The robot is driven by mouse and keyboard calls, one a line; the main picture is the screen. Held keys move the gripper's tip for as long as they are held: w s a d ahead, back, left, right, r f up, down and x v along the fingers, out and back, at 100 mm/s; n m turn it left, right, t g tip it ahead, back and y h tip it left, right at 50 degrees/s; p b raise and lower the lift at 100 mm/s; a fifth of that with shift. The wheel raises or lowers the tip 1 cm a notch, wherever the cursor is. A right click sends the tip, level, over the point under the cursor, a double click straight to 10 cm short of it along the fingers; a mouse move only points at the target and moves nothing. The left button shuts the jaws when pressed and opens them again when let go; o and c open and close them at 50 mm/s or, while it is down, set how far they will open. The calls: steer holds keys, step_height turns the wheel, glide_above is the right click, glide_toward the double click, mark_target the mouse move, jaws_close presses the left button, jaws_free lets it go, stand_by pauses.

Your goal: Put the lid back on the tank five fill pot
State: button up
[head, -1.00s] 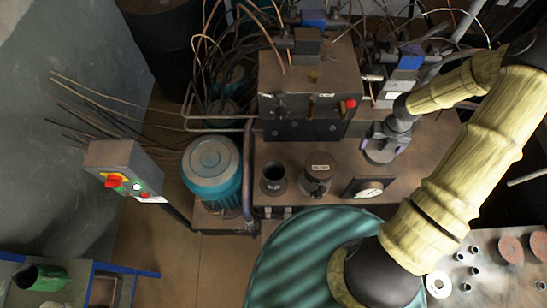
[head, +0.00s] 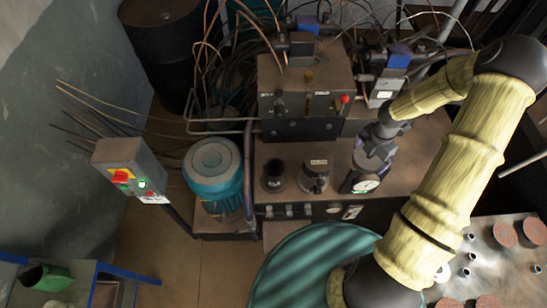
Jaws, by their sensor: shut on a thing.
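Two dark round fill pots stand side by side on the brown top of the machine. The left pot (head: 274,178) is open, with a dark mouth. The right pot (head: 315,176) is covered and has a small pale label on top, too small to read. My gripper (head: 372,152) points down over the machine top, to the right of both pots. It is shut on a greyish round lid (head: 368,163), held near the dial gauge and apart from the open pot. The fingers and part of the lid are hard to make out.
A dial gauge (head: 366,185) stands just below my gripper. A valve block (head: 305,100) with a red knob rises behind the pots. A blue motor (head: 212,172) is to the left. A switch box (head: 132,170) stands further left. Cables crowd the back.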

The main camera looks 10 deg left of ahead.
mark_target(361, 155)
steer(key=m, duration=0.1)
steer(key=a+f+m+b, duration=0.1)
steer(key=m, duration=0.1)
steer(key=f+m, duration=0.1)
steer(key=m, duration=0.1)
steer(key=shift+w+a+b, duration=0.15)
steer(key=shift+w+b, duration=0.2)
steer(key=m, duration=0.2)
steer(key=a+f+m+b, duration=0.1)
steer(key=m, duration=0.1)
steer(key=shift+w, duration=0.4)
steer(key=w+a+f+m+b, duration=0.3)
steer(key=a+f+m+b, duration=0.1)
steer(key=m, duration=1.3)
steer(key=shift+a+m+b, duration=0.3)
steer(key=shift+a+b, duration=0.2)
steer(key=shift+b, duration=0.15)
steer(key=shift+w+d, duration=0.15)
